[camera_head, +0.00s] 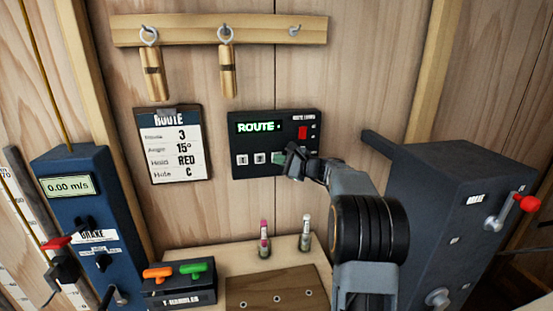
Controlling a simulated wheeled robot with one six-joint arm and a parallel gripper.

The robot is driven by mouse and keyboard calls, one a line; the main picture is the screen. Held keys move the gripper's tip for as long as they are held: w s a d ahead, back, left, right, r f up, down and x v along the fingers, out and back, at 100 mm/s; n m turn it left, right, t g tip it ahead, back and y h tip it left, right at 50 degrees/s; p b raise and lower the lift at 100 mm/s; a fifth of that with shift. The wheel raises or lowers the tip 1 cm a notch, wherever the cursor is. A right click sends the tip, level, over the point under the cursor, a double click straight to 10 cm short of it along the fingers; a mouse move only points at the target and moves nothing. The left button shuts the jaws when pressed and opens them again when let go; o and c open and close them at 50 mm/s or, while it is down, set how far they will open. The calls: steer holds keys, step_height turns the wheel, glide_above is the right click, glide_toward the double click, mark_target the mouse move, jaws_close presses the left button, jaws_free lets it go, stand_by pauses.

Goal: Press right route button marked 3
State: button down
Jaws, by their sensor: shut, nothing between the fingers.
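The black route panel (254,128) is mounted on the wooden wall in the middle of the head view. Its green display (262,127) reads "ROUTE:" with a small mark after it that I cannot read. Below it, two pale buttons (250,159) show at the left, and a greenish button (279,158) is partly covered by my gripper. Any button further right is hidden, and the numbers are too small to read surely. My gripper (292,152) is shut and empty, with its tip at or just in front of the panel's lower middle. I cannot tell whether it touches.
A clipboard (174,146) left of the panel reads "ROUTE" and 3. Wooden pieces hang from a hook rail (220,31) above. A blue brake box (80,215) stands left, a dark box (450,185) right. A shelf with two small bottles is below.

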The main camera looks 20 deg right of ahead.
steer(key=shift+w+d, duration=0.1)
steer(key=shift+w, duration=0.25)
stand_by(0.6)
steer(key=shift+s+f, duration=0.1)
steer(key=shift+s+b, duration=0.6)
steer(key=shift+s, duration=0.05)
steer(key=shift+a, duration=0.2)
steer(key=shift+s+a+b, duration=0.25)
steer(key=shift+s+b, duration=0.65)
steer(key=shift+s, duration=0.35)
steer(key=shift+s+a+b, duration=0.2)
steer(key=shift+s+b, duration=0.65)
steer(key=shift+s, duration=0.35)
